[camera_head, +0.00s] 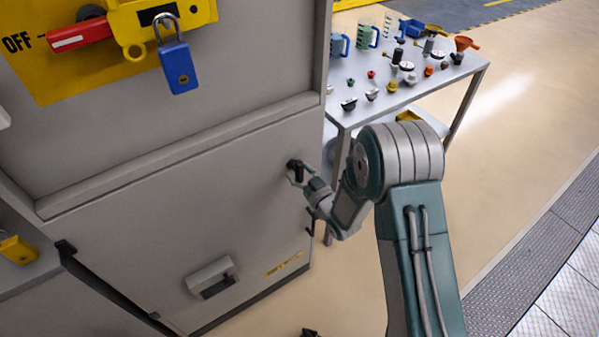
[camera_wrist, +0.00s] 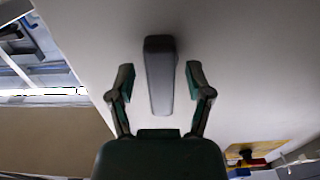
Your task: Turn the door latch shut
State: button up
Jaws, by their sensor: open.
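The grey cabinet door (camera_head: 170,210) fills the lower left of the head view and looks closed against its frame. The door latch (camera_head: 293,170) is a small dark handle near the door's right edge. In the wrist view the latch (camera_wrist: 160,75) is a long grey bar with a dark upper end, pointing down the picture. My gripper (camera_wrist: 160,82) is open, with one finger on each side of the latch and visible gaps between. In the head view my gripper (camera_head: 308,184) is right at the latch and partly hides it.
A metal table (camera_head: 395,112) with jugs, caps and funnels stands right of the cabinet, behind my arm. A red switch handle (camera_head: 80,35) and a blue padlock (camera_head: 178,68) are on the upper panel. A recessed pull (camera_head: 212,278) sits low on the door.

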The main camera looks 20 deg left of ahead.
jog(key=v, duration=1.1)
jog(key=shift+s+d, duration=0.2)
jog(key=shift+d, duration=0.15)
jog(key=shift+w, duration=0.1)
jog(key=w+d+r+m+h, duration=0.35)
jog(key=d+r+h, duration=0.75)
jog(key=d+r, duration=0.4)
jog(key=s+d+r+m+g+h, duration=0.1)
jog(key=s+d+r+m+g, duration=0.1)
jog(key=s, duration=0.6)
jog(key=s+d+r+m+g, duration=0.2)
jog(key=s+d+r, duration=0.1)
jog(key=s, duration=0.5)
jog(key=s+d+r+m+g+h, duration=0.1)
jog(key=s+d+r+m+g, duration=0.1)
jog(key=s, duration=0.6)
jog(key=shift+d+r+h, duration=0.3)
jog(key=shift+d+r, duration=0.35)
jog(key=shift+r, duration=0.25)
jog(key=shift+m, duration=0.25)
